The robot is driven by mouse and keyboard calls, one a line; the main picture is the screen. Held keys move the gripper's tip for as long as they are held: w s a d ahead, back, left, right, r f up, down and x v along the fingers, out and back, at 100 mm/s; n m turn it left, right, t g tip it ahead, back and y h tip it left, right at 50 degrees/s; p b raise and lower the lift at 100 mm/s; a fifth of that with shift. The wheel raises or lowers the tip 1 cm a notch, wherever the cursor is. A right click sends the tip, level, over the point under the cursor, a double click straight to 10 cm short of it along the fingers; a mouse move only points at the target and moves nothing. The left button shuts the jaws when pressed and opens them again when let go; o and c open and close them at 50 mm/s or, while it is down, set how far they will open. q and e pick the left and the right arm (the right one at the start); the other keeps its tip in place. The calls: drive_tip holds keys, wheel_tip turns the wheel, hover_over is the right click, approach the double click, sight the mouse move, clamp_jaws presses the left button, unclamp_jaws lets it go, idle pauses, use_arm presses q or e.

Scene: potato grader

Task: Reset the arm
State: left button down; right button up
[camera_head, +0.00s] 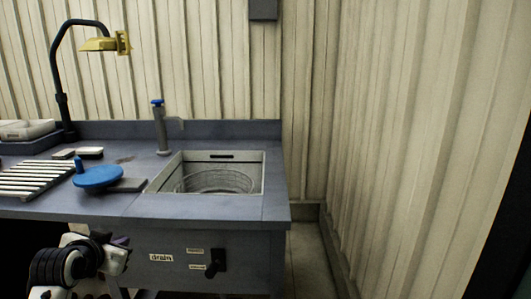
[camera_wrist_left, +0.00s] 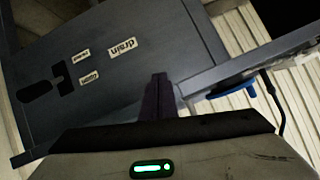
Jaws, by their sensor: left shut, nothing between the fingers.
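My left arm comes in low at the left of the head view, in front of the workbench. My left gripper (camera_head: 121,241) is near the bench's front edge, left of the drain label (camera_head: 161,258). In the left wrist view its dark purple fingers (camera_wrist_left: 158,94) are together with nothing between them. They point toward the bench front (camera_wrist_left: 120,60), which looks tilted there. I cannot tell the exact gap between fingers and panel. My right gripper is in neither view.
The bench holds a sink (camera_head: 205,200) with a wire basket, a blue-handled tap (camera_head: 160,125), a blue disc (camera_head: 97,177), a slatted rack (camera_head: 35,178) and a yellow lamp (camera_head: 98,44). A black drain lever (camera_head: 215,262) sticks out in front. Bare floor (camera_head: 312,260) lies right of the bench.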

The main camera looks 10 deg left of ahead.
use_arm(q)
drive_tip(key=s+d+f+m+g+h+p, duration=0.1)
drive_tip(key=s+d+f, duration=0.6)
drive_tip(key=f, duration=0.3)
drive_tip(key=s+d+f+m+g+h, duration=0.1)
drive_tip(key=s+d+f+h, duration=0.1)
drive_tip(key=s+d+f, duration=0.6)
drive_tip(key=s+d+f+h, duration=0.1)
drive_tip(key=s+d+f, duration=0.3)
drive_tip(key=s, duration=0.3)
drive_tip(key=s+d+f+g+h+p, duration=0.1)
drive_tip(key=s+d+f, duration=0.3)
drive_tip(key=s+d, duration=0.3)
drive_tip(key=shift+s+f+n+h, duration=0.3)
drive_tip(key=shift+s+n, duration=0.1)
drive_tip(key=shift+s, duration=0.35)
